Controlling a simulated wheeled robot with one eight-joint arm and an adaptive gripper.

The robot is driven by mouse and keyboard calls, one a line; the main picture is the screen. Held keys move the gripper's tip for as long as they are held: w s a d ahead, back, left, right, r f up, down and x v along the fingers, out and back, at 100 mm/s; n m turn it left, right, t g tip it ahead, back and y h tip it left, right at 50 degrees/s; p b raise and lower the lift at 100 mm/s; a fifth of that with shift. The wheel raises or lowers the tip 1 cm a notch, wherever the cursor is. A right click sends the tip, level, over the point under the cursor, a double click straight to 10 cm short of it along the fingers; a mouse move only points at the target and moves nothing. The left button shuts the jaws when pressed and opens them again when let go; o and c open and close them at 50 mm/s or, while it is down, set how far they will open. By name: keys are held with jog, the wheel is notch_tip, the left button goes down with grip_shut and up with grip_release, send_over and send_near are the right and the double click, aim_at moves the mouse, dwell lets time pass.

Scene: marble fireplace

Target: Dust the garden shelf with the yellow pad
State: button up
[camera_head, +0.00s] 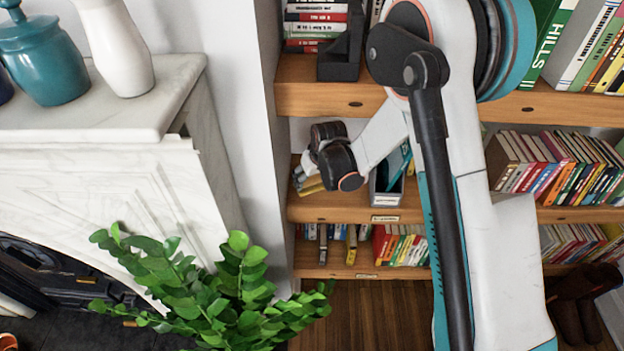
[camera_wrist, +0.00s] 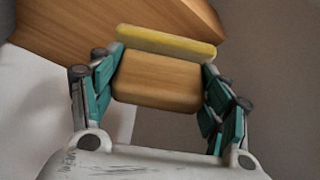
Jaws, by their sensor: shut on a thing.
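The yellow pad (camera_wrist: 165,42) shows in the wrist view as a yellow strip on the far side of a wooden block (camera_wrist: 157,80). My gripper (camera_wrist: 163,64) is shut on this block, with its teal fingers on the left and right sides. A wooden board (camera_wrist: 70,30) lies beyond the pad; I cannot tell whether they touch. In the head view my wrist is in front of the bookcase, near the left end of its middle shelf (camera_head: 340,207), and hides the fingers and pad. Small label plates show on the shelves, too small to read, so I cannot tell which is the garden shelf.
Books (camera_head: 570,165) fill the right of the middle shelf, with a grey holder (camera_head: 386,195) further left. A leafy plant (camera_head: 215,290) stands at lower left. The marble mantel (camera_head: 110,110) carries a teal jar (camera_head: 45,62) and a white vase (camera_head: 117,45).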

jog(key=shift+r, duration=0.15)
jog(key=shift+r+p, duration=0.65)
jog(key=shift+r, duration=0.85)
